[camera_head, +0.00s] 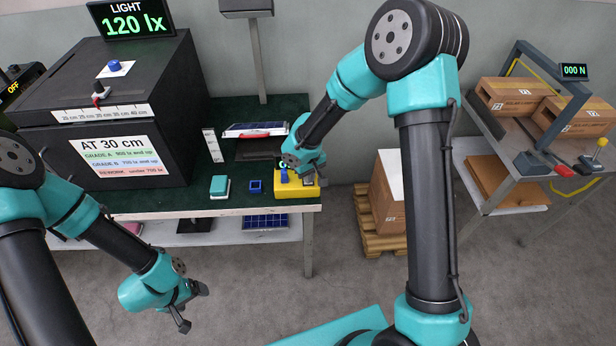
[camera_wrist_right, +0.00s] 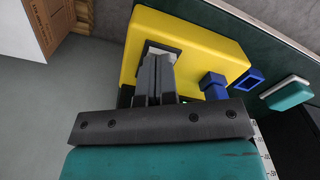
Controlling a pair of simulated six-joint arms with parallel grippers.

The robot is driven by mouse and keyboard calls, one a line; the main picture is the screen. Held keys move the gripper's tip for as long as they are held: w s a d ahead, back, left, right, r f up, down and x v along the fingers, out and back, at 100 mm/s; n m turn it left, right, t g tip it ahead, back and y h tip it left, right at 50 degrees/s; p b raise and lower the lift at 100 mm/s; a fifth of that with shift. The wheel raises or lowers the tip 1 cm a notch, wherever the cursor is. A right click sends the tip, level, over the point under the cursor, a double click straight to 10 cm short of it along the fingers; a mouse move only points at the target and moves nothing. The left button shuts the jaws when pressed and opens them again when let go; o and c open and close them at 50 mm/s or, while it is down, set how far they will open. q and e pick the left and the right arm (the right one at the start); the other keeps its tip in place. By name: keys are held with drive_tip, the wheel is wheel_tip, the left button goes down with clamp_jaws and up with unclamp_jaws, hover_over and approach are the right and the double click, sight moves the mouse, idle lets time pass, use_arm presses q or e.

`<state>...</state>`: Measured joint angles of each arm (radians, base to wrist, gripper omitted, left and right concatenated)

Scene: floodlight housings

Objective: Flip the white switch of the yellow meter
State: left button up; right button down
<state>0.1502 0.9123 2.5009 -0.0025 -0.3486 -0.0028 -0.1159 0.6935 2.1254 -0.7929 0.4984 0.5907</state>
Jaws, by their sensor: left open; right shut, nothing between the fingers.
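The yellow meter (camera_head: 296,191) sits at the front right end of the dark green bench top; it also shows in the right wrist view (camera_wrist_right: 205,38). A small pale patch, possibly the white switch (camera_wrist_right: 160,48), shows at the fingertips; the rest is hidden. I cannot tell whether they touch. My left gripper (camera_head: 190,308) is open and empty, low in front of the bench.
A teal block (camera_head: 219,186) and a blue square ring (camera_head: 255,186) lie left of the meter. A black box (camera_head: 110,120) with a light display reading 120 lx (camera_head: 131,24) fills the bench's left.

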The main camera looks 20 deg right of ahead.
idle(0.3)
drive_tip(key=shift+r, duration=3.45)
drive_tip(key=s+f, duration=0.2)
drive_tip(key=f, duration=0.1)
drive_tip(key=s+a+f+y, duration=0.1)
drive_tip(key=s+f, duration=0.1)
drive_tip(key=f, duration=0.2)
drive_tip(key=s+a+f+g+y, duration=0.1)
drive_tip(key=s+f, duration=0.1)
drive_tip(key=f, duration=0.2)
drive_tip(key=shift+s+a+m, duration=0.15)
drive_tip(key=shift+s+m, duration=0.2)
drive_tip(key=shift+m, duration=0.05)
drive_tip(key=s+d+f+m+t+y, duration=0.1)
drive_tip(key=s+d+f+m, duration=0.3)
drive_tip(key=s+f, duration=0.7)
drive_tip(key=s, duration=0.2)
drive_tip(key=shift+s+d+t+y, duration=0.3)
drive_tip(key=shift+t+y, duration=0.1)
